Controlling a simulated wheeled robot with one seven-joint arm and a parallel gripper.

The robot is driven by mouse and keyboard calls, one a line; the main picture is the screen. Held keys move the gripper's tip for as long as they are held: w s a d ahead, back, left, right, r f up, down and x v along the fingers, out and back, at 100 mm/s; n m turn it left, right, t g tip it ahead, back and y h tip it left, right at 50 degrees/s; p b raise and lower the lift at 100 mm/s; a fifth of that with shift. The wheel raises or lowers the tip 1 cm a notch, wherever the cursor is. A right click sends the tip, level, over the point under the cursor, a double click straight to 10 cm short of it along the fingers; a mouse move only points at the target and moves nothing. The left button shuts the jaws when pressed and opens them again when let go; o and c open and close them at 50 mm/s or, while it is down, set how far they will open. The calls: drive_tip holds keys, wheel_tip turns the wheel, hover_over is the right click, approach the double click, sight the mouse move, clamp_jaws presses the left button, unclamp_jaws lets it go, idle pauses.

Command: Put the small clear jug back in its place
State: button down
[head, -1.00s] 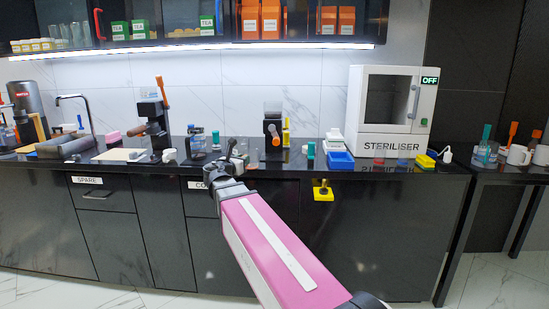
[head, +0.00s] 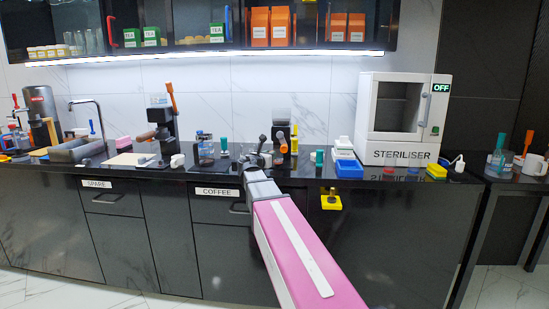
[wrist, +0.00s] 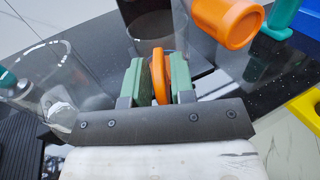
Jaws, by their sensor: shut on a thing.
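My gripper (wrist: 160,82) is shut on a thin upright orange handle (wrist: 158,72), held between its green finger pads. Faint clear walls (wrist: 198,48) show just beyond the handle; they appear to belong to the small clear jug, but its outline is hard to make out. In the head view my gripper (head: 262,158) is over the front part of the counter, just left of the grinder with the orange knob. The held jug is too small and covered to see clearly there.
The grinder's orange knob (wrist: 228,20) is close ahead on the right. A larger clear vessel (wrist: 55,85) stands left of my fingers.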

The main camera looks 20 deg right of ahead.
drive_tip(key=x, duration=0.4)
drive_tip(key=shift+w+d+f, duration=0.25)
drive_tip(key=shift+d+f, duration=0.1)
drive_tip(key=shift+s+a+f, duration=0.1)
drive_tip(key=shift+f, duration=0.3)
drive_tip(key=c, duration=1)
unclamp_jaws()
drive_tip(key=shift+f, duration=0.1)
drive_tip(key=v, duration=1.2)
